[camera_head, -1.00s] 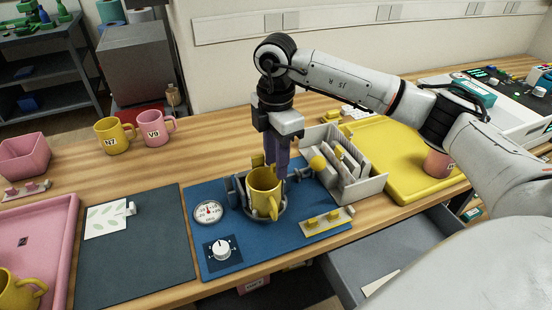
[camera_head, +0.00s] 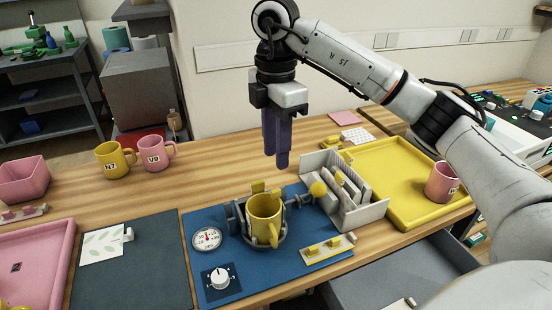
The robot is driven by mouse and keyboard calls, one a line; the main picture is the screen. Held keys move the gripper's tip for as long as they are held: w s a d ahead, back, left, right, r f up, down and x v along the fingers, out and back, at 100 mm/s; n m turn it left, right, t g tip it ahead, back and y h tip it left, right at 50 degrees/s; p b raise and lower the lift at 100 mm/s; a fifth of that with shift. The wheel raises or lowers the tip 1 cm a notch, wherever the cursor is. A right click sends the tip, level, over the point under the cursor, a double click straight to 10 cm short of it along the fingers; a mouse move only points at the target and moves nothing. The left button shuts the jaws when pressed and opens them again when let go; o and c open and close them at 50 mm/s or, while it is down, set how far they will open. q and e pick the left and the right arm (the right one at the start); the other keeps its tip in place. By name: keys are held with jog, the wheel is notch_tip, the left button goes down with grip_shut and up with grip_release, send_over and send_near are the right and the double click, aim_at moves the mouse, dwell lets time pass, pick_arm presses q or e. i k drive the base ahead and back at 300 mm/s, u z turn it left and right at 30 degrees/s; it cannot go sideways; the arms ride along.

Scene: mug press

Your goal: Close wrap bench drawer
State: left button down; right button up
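The wrap bench drawer (camera_head: 405,274) is pulled out below the front edge of the wooden bench (camera_head: 150,208), at the lower right. Its grey inside shows, with a pale item in it, and my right arm covers part of it. My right gripper (camera_head: 276,162) hangs in the air above the bench, behind and above the mug press. Its two dark purple fingers point down, close together, with nothing visible between them. A yellow mug (camera_head: 264,212) sits upright in the press (camera_head: 240,222), apart from the gripper. My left gripper is not in view.
The press stands on a blue mat (camera_head: 290,258) with a gauge (camera_head: 207,238) and a dial (camera_head: 219,278). A divided grey holder (camera_head: 365,213) and a yellow tray (camera_head: 395,160) with a pink mug (camera_head: 441,182) lie right. Two mugs stand at the back left.

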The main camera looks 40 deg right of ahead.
aim_at(419, 270)
jog(key=k, duration=1)
